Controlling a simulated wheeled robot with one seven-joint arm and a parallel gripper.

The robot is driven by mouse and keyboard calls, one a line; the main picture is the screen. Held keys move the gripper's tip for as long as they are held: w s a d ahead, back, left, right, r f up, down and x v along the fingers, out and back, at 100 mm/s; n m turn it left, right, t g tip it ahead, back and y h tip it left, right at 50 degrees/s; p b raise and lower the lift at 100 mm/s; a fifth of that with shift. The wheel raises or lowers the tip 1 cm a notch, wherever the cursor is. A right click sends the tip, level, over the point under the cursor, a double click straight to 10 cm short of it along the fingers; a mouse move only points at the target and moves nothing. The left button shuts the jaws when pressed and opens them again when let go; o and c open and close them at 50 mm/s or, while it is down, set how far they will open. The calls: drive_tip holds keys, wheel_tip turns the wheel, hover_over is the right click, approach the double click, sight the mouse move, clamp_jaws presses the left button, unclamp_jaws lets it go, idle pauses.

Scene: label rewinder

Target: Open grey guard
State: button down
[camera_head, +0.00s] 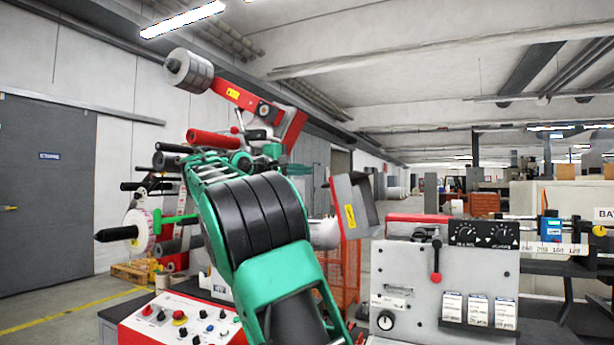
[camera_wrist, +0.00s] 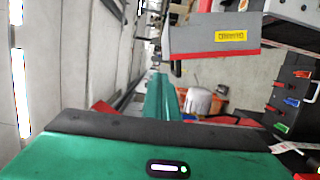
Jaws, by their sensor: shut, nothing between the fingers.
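The grey guard (camera_head: 352,203) is a box-like cover with a yellow label and a red edge, standing at a tilt right of my green and black arm. It also shows in the wrist view (camera_wrist: 212,39), upper right, with its label and red lower edge. My gripper (camera_wrist: 160,84) shows as green parts in the middle of the wrist view, beyond its dark and green body. It is shut and empty, below and left of the guard in that picture, and looks apart from it.
A grey machine panel (camera_head: 448,280) with a red-knobbed lever and dials stands right of the guard. A white control box (camera_head: 178,322) with buttons is at lower left. Red arms and rollers (camera_head: 238,96) rise behind my arm. A grey door (camera_head: 45,195) is far left.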

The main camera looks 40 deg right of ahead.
drive_tip(key=shift+s+a, duration=0.15)
drive_tip(key=shift+a, duration=0.25)
